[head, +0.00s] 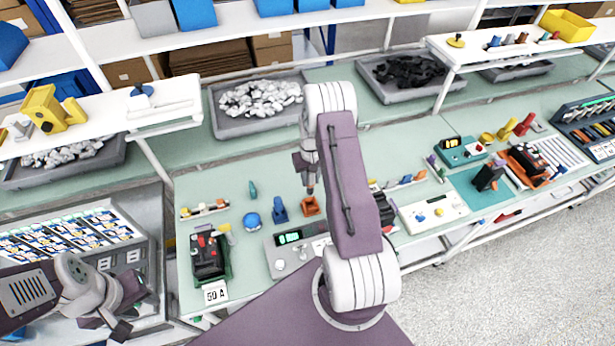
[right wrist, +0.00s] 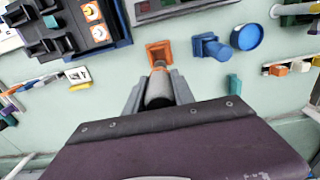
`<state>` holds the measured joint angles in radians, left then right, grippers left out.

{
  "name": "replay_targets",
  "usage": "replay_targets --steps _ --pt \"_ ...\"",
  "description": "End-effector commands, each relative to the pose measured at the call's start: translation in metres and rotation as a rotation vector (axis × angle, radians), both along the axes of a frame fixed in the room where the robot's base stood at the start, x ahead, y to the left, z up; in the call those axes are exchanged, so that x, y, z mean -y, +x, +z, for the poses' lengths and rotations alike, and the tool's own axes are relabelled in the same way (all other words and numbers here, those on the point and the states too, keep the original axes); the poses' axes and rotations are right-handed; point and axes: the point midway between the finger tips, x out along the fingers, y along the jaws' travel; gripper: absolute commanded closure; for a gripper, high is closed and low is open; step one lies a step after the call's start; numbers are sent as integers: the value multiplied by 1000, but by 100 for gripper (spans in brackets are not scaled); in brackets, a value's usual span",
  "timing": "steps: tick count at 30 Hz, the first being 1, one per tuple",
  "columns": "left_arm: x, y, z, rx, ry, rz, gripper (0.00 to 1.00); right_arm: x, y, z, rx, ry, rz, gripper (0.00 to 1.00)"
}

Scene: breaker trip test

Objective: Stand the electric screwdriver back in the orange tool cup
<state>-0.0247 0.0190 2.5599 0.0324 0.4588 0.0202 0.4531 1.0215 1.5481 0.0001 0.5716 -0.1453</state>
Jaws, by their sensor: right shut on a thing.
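The orange tool cup (head: 311,206) stands on the green bench near the middle of the head view. It also shows in the right wrist view (right wrist: 157,50), straight ahead of my fingers. My right gripper (head: 309,177) is shut on the grey electric screwdriver (right wrist: 159,90), directly above the cup. The screwdriver points down, and its narrow end overlaps the cup's mouth. I cannot tell how far inside the cup that end is. My left gripper (head: 128,308) is empty, its fingers apart, at the lower left over the panel tray.
A blue holder (head: 280,209) and a blue round dish (head: 252,220) stand close left of the cup. A grey test unit (head: 290,245) lies in front. A black breaker (head: 208,255) with a 50 A card (head: 215,293) is further left. My right arm hides the bench to the cup's right.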

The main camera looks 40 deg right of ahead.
Motion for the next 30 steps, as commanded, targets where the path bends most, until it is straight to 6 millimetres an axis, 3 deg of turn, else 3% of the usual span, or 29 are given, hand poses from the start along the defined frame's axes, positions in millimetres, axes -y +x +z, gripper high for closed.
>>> replay_targets --steps 8,22,30 --pt "0 0 -6 0 0 0 65 0 0 -5 1 0 0 100" --pt "0 0 -46 0 0 0 65 0 0 -54 1 0 1 100" --pt "0 0 -48 0 0 0 65 0 0 -57 2 -1 1 100"
